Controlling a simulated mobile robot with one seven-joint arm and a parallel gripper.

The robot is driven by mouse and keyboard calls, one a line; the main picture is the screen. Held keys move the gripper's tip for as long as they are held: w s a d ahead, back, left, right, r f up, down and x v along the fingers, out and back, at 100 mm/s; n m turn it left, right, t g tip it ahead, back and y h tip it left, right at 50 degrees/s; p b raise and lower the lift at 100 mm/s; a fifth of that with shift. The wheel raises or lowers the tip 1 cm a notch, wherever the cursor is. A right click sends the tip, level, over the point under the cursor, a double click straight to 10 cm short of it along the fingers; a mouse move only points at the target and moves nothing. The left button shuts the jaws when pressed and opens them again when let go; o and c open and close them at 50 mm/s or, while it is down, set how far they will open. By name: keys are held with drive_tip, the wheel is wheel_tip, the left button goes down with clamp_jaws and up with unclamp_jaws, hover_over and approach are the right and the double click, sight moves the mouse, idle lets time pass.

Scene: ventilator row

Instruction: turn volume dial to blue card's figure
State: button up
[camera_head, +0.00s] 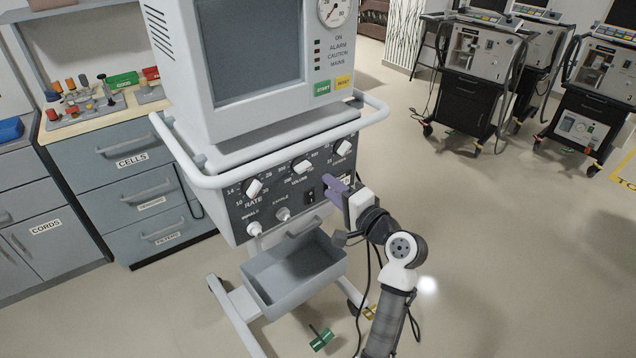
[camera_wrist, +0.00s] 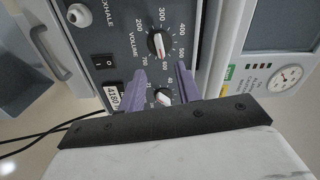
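The volume dial (camera_head: 302,166) is a white knob in the middle of the ventilator's dark panel (camera_head: 268,210). In the wrist view the volume dial (camera_wrist: 158,44) stands beyond my fingertips, ringed by figures from 200 to 700; I cannot surely read its setting. My gripper (camera_head: 336,190) has purple fingers and is in front of the panel's lower right. In the wrist view my gripper (camera_wrist: 163,84) is open; another dial (camera_wrist: 164,98) shows between its fingers. The fingers appear empty and apart from the volume dial. I see no blue card.
The rate dial (camera_head: 253,187) is left of the volume dial, and another dial (camera_head: 343,147) is right of it. A black switch (camera_wrist: 103,63) is below. A white rail (camera_head: 225,181) surrounds the machine above the panel. A grey open bin (camera_head: 265,291) hangs below.

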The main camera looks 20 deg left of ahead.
drive_tip(key=shift+b+v, duration=0.4)
drive_tip(key=shift+v, duration=1.9)
